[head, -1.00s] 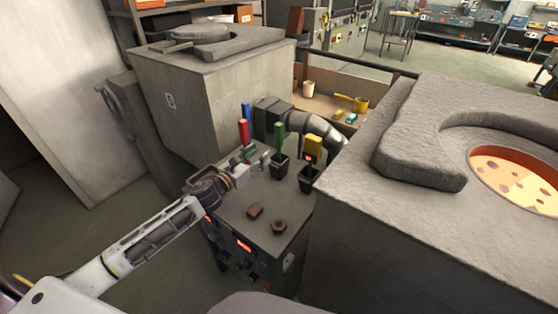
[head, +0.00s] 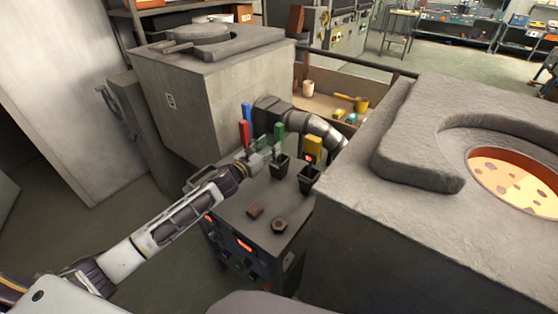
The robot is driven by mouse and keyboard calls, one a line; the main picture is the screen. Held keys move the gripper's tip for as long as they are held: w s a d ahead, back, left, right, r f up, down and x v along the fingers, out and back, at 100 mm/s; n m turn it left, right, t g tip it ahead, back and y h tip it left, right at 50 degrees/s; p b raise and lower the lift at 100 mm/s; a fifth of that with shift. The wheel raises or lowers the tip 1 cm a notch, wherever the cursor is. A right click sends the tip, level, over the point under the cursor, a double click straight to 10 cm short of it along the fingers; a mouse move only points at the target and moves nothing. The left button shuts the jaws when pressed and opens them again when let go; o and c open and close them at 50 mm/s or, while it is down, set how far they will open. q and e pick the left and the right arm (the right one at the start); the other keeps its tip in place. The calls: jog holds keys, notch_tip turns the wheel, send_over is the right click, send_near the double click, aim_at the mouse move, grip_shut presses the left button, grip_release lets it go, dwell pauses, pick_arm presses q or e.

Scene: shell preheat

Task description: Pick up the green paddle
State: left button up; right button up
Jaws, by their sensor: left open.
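The green paddle (head: 279,132) stands upright in a dark square holder (head: 280,168) on a grey control stand (head: 260,200), in the head view. My left gripper (head: 268,148) is open and reaches in from the left, with its fingertips close beside the green paddle. I cannot tell whether the paddle is between the fingers or touched by them. A red paddle (head: 243,132) and a blue paddle (head: 246,110) stand just left of the gripper, their lower parts hidden. A yellow paddle (head: 313,145) stands in another dark holder (head: 308,180) to the right. My right gripper does not show.
A brown block (head: 255,210) and a brown nut-like piece (head: 279,226) lie at the front of the stand. A large furnace (head: 420,220) with a glowing opening (head: 510,180) stands close on the right. A grey block furnace (head: 190,100) and a metal pipe (head: 315,128) are behind.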

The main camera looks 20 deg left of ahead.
pick_arm(q)
jog(key=shift+w+d, duration=0.1)
jog(key=shift+w, duration=0.15)
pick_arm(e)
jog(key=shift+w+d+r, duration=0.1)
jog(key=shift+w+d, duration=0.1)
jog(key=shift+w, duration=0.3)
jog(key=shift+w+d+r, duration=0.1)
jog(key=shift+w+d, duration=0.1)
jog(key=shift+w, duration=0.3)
pick_arm(q)
jog(key=shift+x, duration=0.8)
jog(key=shift+d+p+x, duration=0.25)
jog(key=shift+p+x, duration=0.15)
jog(key=shift+x, duration=0.7)
jog(key=shift+w, duration=0.15)
jog(key=shift+w+d, duration=0.2)
jog(key=shift+w, duration=0.15)
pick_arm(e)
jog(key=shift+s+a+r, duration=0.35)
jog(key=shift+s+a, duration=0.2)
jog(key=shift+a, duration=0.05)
